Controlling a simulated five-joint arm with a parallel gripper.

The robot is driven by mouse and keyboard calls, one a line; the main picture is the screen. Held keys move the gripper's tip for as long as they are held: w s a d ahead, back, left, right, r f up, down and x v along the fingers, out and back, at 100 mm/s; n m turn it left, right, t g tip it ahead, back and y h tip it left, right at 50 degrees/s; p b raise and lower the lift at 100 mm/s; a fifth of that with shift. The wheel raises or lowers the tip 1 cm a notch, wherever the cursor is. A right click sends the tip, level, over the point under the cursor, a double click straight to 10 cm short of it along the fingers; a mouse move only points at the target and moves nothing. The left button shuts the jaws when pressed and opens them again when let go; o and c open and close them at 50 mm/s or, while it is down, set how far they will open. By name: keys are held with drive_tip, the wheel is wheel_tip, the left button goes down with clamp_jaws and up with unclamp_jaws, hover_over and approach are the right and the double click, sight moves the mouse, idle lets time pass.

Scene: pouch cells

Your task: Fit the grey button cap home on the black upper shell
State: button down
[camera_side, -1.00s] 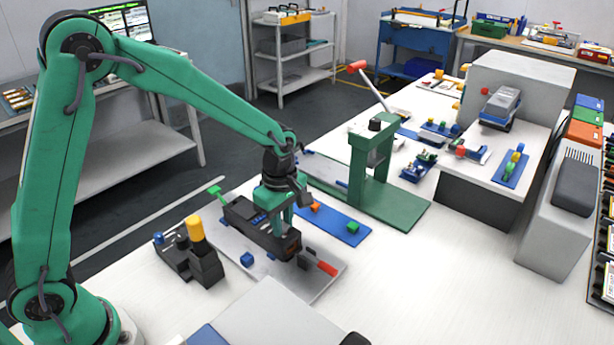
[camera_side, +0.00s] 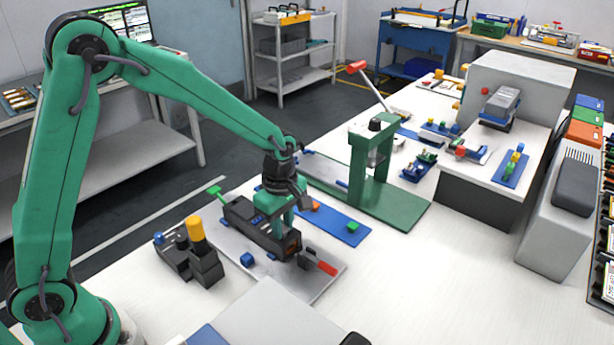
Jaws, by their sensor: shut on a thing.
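The black upper shell (camera_side: 246,220) lies on a grey plate (camera_side: 231,266) near the front middle of the table, with a green piece at its left end and a red-handled part at its right. My gripper (camera_side: 283,212) is over the right half of the shell, pointing down, its tips close to the shell's top. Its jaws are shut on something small. The grey button cap is not clearly visible; the jaws hide what they hold, and I cannot tell whether it touches the shell.
A black holder with a yellow cylinder (camera_side: 195,229) stands left of the plate. A blue mat (camera_side: 335,226) with small blocks lies behind it. The table right of the plate is clear.

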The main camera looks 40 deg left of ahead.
drive_tip(key=c, duration=1.2)
unclamp_jaws()
drive_tip(key=shift+r, duration=3.9)
